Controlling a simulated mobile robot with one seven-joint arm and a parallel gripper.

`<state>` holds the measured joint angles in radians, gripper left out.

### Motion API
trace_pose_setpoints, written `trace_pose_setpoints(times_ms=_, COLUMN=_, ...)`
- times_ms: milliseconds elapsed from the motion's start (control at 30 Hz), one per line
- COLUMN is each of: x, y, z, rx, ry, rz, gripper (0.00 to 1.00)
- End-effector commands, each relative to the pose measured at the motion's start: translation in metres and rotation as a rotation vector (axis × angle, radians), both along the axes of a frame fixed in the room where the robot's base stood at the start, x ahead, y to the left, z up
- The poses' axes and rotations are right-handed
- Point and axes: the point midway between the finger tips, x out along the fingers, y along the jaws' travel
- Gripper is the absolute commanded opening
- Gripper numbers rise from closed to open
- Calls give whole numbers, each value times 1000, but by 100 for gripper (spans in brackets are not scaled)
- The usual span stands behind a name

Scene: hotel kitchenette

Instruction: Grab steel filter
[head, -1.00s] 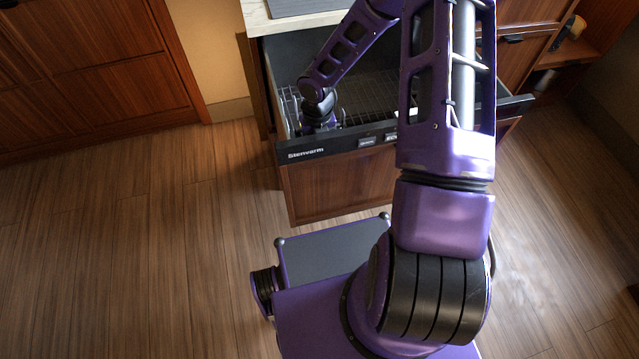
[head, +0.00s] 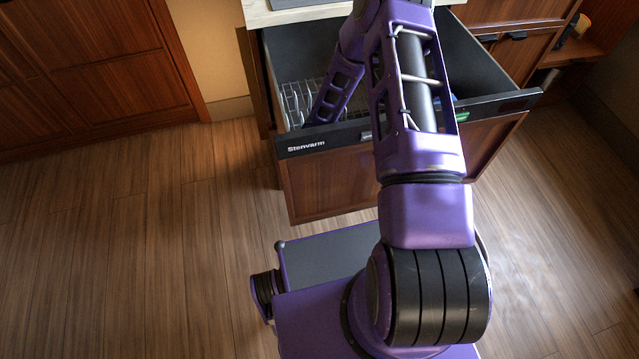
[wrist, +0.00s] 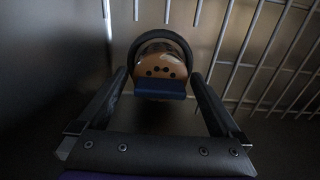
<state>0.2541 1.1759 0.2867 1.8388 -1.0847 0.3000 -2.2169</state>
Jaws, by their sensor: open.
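In the wrist view, a round tan piece (wrist: 160,62) with a dark curved rim, a few small dark holes and a blue lower edge lies ahead of my gripper. It may be the steel filter, but I cannot tell for sure. My gripper (wrist: 158,77) is open, with one finger on each side of this piece near its lower part. I cannot tell if the fingers touch it. In the head view my gripper is hidden down inside the open dishwasher drawer (head: 305,142), behind my arm and the drawer front.
A white wire rack (head: 290,100) stands at the drawer's left side. Rack bars (wrist: 262,60) fill the upper right of the wrist view. A small green thing (head: 462,116) shows at the drawer's right. The countertop (head: 300,13) is behind. Floor left of the drawer is clear.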

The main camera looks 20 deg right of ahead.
Motion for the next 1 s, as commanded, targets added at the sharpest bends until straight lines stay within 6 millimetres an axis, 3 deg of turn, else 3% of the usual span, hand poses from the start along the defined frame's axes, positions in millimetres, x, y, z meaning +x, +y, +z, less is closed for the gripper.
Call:
trace_pose_setpoints(times_ms=100, x=1, y=0, z=-14, rx=0, ry=-1, rz=1, gripper=100)
trace_pose_setpoints(times_ms=300, x=1, y=0, z=-14, rx=0, ry=-2, rz=0, gripper=100)
trace_pose_setpoints(times_ms=733, x=1, y=0, z=-13, rx=0, ry=-2, rz=0, gripper=24)
trace_pose_setpoints(times_ms=1000, x=1, y=0, z=-12, rx=0, ry=-2, rz=0, gripper=22)
